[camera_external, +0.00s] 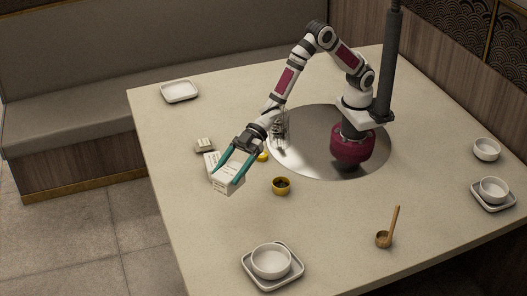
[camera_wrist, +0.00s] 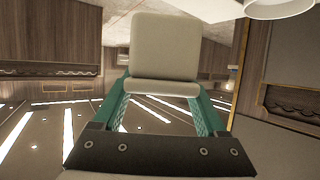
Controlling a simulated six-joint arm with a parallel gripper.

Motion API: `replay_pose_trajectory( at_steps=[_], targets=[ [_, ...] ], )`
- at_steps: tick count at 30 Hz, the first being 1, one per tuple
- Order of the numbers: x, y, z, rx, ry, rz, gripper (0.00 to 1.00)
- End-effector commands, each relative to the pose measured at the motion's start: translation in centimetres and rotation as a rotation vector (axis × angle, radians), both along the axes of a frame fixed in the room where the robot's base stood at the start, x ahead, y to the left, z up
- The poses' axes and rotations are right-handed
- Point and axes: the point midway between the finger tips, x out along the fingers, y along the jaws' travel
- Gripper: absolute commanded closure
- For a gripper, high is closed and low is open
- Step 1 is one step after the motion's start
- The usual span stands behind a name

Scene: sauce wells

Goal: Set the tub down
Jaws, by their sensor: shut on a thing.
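In the wrist view the tub (camera_wrist: 165,48) is a plain beige block beyond the teal fingers of my gripper (camera_wrist: 160,105). The fingers hide part of it.
A bowl on a tray (camera_external: 271,264) and a wooden ladle (camera_external: 385,238) are nearer the front.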

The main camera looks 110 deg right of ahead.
Motion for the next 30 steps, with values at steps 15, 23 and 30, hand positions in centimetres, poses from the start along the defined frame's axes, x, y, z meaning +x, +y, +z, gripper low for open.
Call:
replay_pose_trajectory(
  at_steps=[15, 23, 30],
  targets=[
    [-26.5, 5.9, -2.8, 0.005, 0.003, 1.141, 1.0],
    [-32.9, 4.2, -3.5, 0.003, 0.0, 1.366, 1.0],
    [-37.3, 9.6, -7.8, 0.002, 0.005, 1.378, 1.0]
  ],
)
